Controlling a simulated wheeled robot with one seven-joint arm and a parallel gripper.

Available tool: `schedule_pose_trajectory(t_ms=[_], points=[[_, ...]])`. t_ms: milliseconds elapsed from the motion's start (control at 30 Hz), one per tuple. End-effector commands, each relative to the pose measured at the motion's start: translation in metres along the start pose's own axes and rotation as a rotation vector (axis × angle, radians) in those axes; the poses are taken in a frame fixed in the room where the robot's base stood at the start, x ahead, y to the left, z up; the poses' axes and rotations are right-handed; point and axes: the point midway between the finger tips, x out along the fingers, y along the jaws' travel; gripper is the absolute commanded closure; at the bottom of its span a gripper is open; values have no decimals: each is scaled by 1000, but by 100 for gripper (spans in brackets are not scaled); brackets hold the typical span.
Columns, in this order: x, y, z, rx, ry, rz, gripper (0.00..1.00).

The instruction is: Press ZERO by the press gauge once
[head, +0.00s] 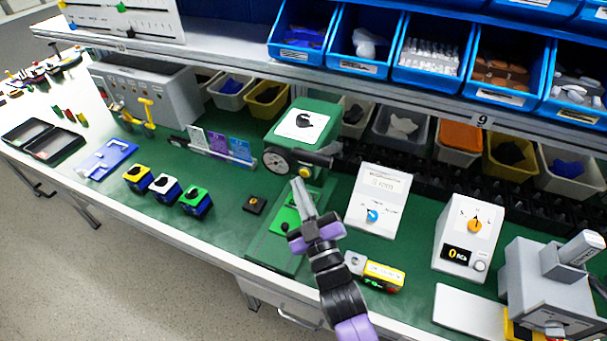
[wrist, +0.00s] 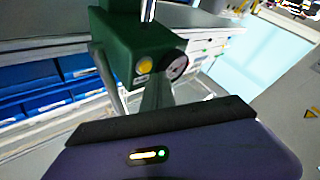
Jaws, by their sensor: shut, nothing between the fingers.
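The green press (head: 318,118) stands in the middle of the bench with a white plate and black knob symbol on top. Its round gauge (head: 277,162) is on the front, with a yellow button (head: 305,171) to the gauge's right. In the wrist view the yellow button (wrist: 144,66) shows on the green housing (wrist: 122,45), with the gauge (wrist: 177,66) beside it. A small label under the button is too small to read. My gripper (head: 297,183) is shut and empty, its tips just below the button in the head view. In the wrist view the tips (wrist: 157,78) point between button and gauge; contact cannot be told.
A black lever (head: 318,160) sticks out right of the gauge. A white panel with a blue knob (head: 378,200) and an orange-knob box (head: 470,235) stand to the right. A yellow device (head: 382,274) lies near the front edge. Colored blocks (head: 165,186) sit at left.

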Motion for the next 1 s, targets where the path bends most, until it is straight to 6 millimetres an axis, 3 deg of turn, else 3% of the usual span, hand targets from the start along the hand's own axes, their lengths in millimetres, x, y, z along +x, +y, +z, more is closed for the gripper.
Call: schedule_pose_trajectory(t_ms=[367, 1000], points=[[-3, -3, -1, 1, -1, -1, 100], [-36, -26, -26, 1, -1, -1, 100]])
